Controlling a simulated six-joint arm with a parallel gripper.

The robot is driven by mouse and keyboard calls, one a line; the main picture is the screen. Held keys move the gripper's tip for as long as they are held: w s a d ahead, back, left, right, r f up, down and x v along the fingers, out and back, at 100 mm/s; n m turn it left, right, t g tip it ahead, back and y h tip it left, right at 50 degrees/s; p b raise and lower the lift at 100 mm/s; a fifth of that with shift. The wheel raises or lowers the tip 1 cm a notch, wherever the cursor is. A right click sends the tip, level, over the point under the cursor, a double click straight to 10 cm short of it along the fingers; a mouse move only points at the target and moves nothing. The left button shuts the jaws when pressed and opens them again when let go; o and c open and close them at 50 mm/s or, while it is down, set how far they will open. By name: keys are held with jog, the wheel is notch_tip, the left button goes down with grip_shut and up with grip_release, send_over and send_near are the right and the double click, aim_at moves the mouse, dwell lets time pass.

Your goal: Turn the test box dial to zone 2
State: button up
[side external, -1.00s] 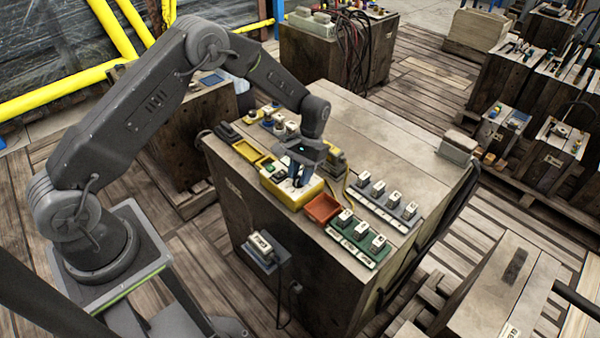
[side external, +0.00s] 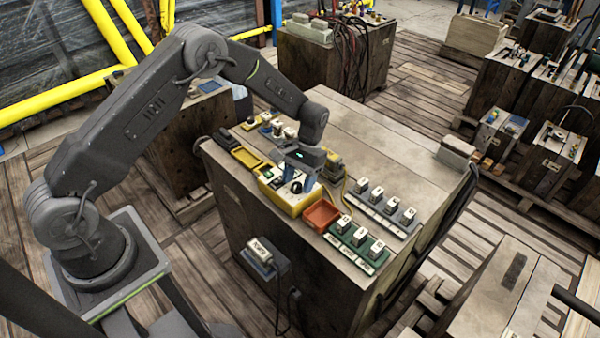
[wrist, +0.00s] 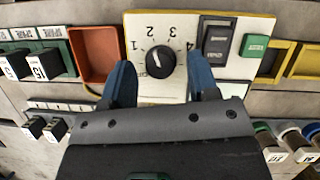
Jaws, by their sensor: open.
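The test box (side external: 287,202) is a yellow-sided box with a pale top on the wooden crate. Its black round dial (wrist: 160,63) has a white pointer mark and the numbers 1 to 4 printed around it. The dial also shows in the side view (side external: 296,187). My gripper (wrist: 160,66) is open, with one blue finger on each side of the dial in the wrist view and apart from it there. In the side view the gripper (side external: 300,184) is just behind the dial; its exact height is unclear.
An orange tray (wrist: 95,54) sits beside the box. A black rocker switch (wrist: 216,40) and a green button (wrist: 254,45) are on the dial's other side. Labelled blocks stand on a green rack (side external: 358,248) and a grey rack (side external: 387,213).

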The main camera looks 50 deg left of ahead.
jog(key=v, duration=1.3)
jog(key=shift+r, duration=0.4)
jog(key=shift+r, duration=0.1)
jog(key=s+d+r+m+t, duration=0.1)
jog(key=s+r+t, duration=0.4)
jog(key=s+r, duration=1)
jog(key=s+r+m+t, duration=0.1)
jog(key=s+t, duration=0.4)
jog(key=s, duration=1)
jog(key=shift+s+d+r+y, duration=0.25)
jog(key=shift+d+r+y, duration=0.15)
jog(key=shift+r, duration=0.05)
